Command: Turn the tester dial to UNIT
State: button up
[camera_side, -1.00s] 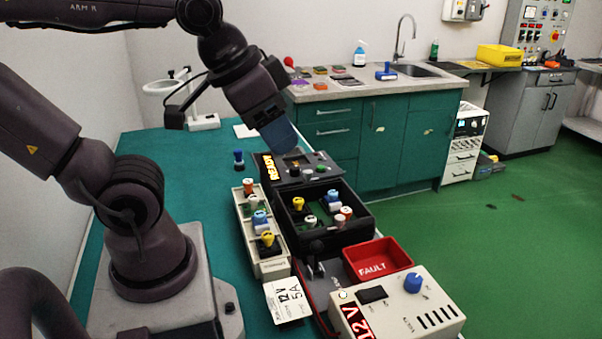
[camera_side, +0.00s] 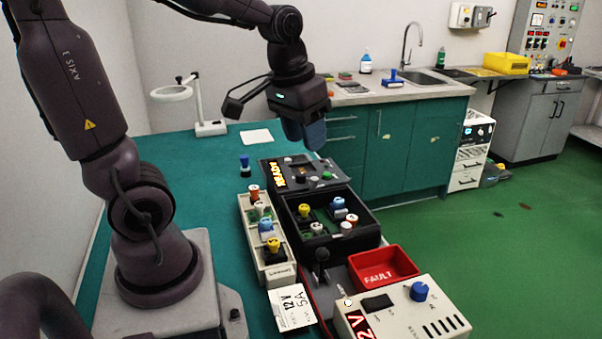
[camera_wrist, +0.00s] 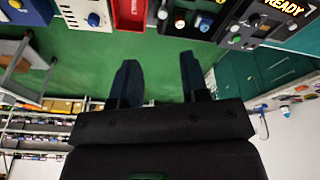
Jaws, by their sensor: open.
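The tester is a dark box with a lit READY display (camera_side: 271,173), standing at the far end of the row of equipment in the side view. I cannot read any dial labels or tell where a dial points.
A black tray (camera_side: 375,229) and a pale rack (camera_side: 252,228), both holding coloured-knobbed units, stand before the tester. Nearer are a red FAULT bin (camera_side: 408,267) and a beige supply (camera_side: 440,322) with a blue knob (camera_side: 419,291). The teal table left of the tester is mostly clear.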

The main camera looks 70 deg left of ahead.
jog(key=w+a+f+n+g, duration=0.1)
jog(key=w+a+f+n, duration=0.15)
jog(key=a, duration=0.35)
jog(key=w+a+f+n+g, duration=0.1)
jog(key=w+a+f+n, duration=0.15)
jog(key=a, duration=0.25)
jog(key=n+g, duration=0.1)
jog(key=n, duration=1.2)
send_near(301, 174)
jog(key=shift+h, duration=0.3)
jog(key=f, duration=0.9)
jog(key=shift+s+a+f, duration=0.1)
jog(key=shift+a+f, duration=0.1)
jog(key=shift+f, duration=0.05)
jog(key=shift+c, duration=0.2)
jog(key=c, duration=0.6)
